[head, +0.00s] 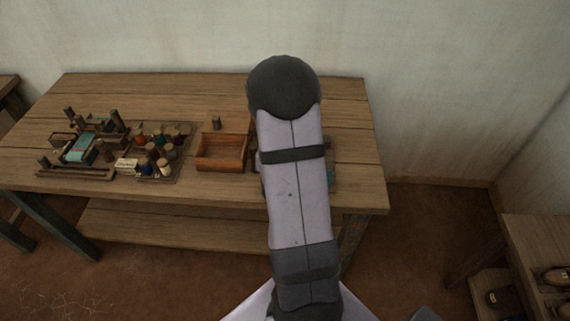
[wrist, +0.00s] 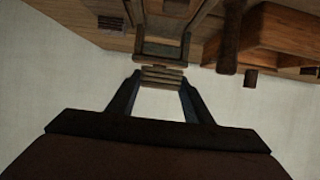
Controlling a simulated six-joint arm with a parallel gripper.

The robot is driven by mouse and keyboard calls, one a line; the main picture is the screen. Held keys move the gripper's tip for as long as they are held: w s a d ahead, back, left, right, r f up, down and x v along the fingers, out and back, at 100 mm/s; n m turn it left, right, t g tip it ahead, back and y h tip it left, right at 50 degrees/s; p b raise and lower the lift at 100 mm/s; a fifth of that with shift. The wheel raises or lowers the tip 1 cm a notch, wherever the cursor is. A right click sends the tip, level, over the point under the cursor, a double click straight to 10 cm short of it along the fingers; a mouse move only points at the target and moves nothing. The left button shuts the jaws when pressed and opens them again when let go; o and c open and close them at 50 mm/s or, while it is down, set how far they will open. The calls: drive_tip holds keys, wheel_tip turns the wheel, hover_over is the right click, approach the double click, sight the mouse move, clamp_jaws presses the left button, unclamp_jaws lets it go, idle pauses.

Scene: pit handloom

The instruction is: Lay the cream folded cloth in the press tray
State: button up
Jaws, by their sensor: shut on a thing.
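My gripper (wrist: 161,84) shows in the wrist view, its two dark fingers shut on a small layered bundle. The bundle looks like the cream folded cloth (wrist: 162,76), with its stacked edges facing the camera. A dark wooden frame-like tray (wrist: 163,49), which looks like the press tray, lies just beyond the cloth in that view. I cannot tell the height of the cloth over it.
An orange-brown wooden box (head: 222,153) stands left of my arm, with a small dark peg (head: 216,123) behind it. It also shows in the wrist view (wrist: 285,32). Farther left are several thread spools (head: 157,150) and a small loom (head: 82,148). The back of the bench (head: 170,88) is clear.

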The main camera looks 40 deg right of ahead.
drive_tip(key=shift+f, duration=2.95)
drive_tip(key=shift+f+p, duration=0.45)
drive_tip(key=shift+f, duration=1.4)
drive_tip(key=shift+f, duration=0.15)
drive_tip(key=shift+f+b, duration=0.15)
drive_tip(key=shift+b, duration=0.15)
drive_tip(key=o, duration=1.1)
